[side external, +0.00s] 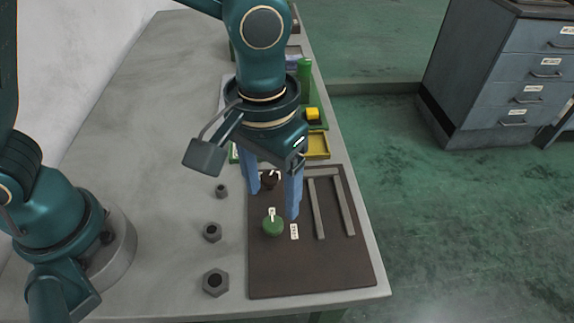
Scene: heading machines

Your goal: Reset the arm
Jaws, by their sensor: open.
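My gripper (274,192) points down over the dark brown board (279,275) on the table. A green round piece with a white tag (273,226) sits on the board, just in front of the fingers in the picture. A dark round piece with a tag (269,180) shows between the fingers, further back; whether it is touched cannot be told. My arm comes down from the top of the picture.
Hex nuts of several sizes, the largest (215,282) in front, stand left of the board. Grey bars (316,208) lie on the board's right. A drawer cabinet (500,80) stands beyond open floor.

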